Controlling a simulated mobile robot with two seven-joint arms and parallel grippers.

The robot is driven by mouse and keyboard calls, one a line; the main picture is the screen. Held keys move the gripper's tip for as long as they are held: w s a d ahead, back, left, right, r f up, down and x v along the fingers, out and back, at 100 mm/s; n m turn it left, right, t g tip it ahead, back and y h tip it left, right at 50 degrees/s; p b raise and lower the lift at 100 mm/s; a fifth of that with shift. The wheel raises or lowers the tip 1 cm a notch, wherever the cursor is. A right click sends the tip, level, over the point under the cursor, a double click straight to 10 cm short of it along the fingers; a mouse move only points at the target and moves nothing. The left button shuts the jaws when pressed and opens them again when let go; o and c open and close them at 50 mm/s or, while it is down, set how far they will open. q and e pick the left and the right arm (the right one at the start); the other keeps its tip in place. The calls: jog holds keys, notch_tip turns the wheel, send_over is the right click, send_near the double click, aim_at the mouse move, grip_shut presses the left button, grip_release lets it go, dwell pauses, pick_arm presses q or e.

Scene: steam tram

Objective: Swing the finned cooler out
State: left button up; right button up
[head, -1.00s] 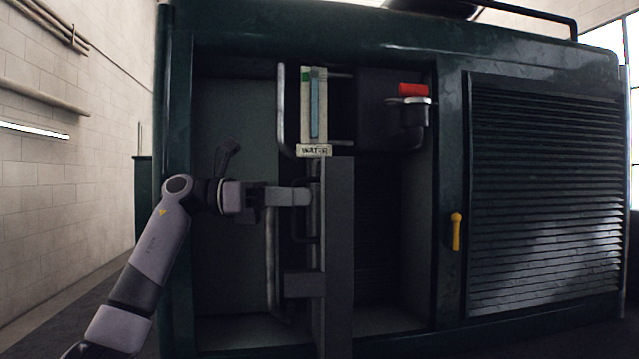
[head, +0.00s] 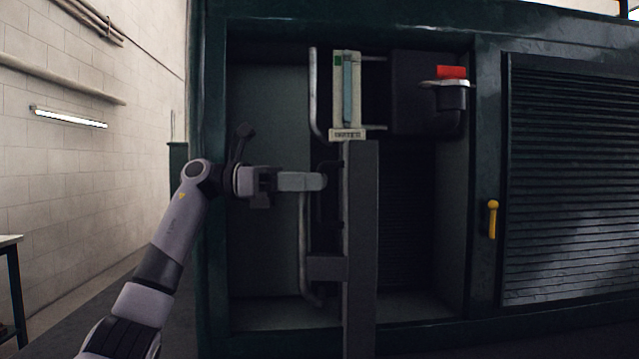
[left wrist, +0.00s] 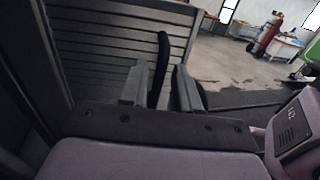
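The finned cooler (head: 360,240) stands nearly edge-on to me as a tall grey slab in the cabinet opening. In the left wrist view its ribbed face (left wrist: 115,45) fills the upper left. A dark upright handle bar (left wrist: 161,65) stands in front of this face. My left gripper (head: 322,181) reaches in from the left to the handle side of the slab. In the left wrist view its two fingers (left wrist: 163,92) stand apart on either side of the bar, with a narrow gap showing at the right finger. My right gripper is not in view.
A water gauge (head: 347,90) and a black pipe elbow with a red cap (head: 452,72) are above the cooler. A yellow handle (head: 492,219) and louvred panel (head: 570,180) are to the right. A table (head: 10,240) stands at far left. Open floor shows in the wrist view.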

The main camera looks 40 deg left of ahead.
pick_arm(q)
jog(key=v, duration=0.5)
jog(key=shift+s, duration=0.1)
dwell(0.5)
